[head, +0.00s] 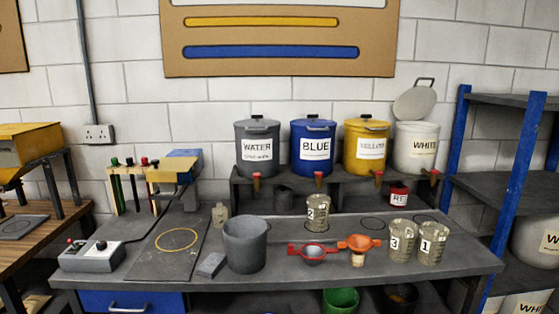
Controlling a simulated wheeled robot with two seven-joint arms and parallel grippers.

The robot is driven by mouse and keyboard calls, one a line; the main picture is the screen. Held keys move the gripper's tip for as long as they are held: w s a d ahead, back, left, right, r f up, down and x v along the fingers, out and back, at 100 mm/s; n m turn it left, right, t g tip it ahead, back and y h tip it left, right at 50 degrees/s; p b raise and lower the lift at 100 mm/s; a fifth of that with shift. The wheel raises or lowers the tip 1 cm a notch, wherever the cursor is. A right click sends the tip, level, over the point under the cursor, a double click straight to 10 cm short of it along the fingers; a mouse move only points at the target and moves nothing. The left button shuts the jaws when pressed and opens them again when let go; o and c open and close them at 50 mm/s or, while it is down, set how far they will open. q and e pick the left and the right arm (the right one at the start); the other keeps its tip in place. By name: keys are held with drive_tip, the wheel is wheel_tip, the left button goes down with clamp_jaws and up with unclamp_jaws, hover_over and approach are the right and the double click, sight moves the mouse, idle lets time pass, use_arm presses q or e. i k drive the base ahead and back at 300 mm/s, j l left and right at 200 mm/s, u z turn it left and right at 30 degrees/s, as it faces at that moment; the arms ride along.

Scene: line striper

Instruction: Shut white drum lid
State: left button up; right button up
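The white drum (416,150) stands at the right end of the raised shelf at the back of the bench. Its round grey-white lid (415,101) is open, tilted up above and behind the drum's rim, with a dark handle at its top. A dark red-brown tap shows low on the drum's front. Neither of my grippers is in the head view, so I cannot see how far they are from the lid.
Closed grey (257,149), blue (312,148) and yellow (366,147) drums stand left of it. Numbered cans, a grey bucket (244,245) and red and orange funnels occupy the bench. A blue-posted rack (504,165) stands close on the right.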

sight(417, 102)
drive_tip(key=i+l, duration=0.5)
drive_tip(key=l, duration=1.1)
drive_tip(key=i+u, duration=0.05)
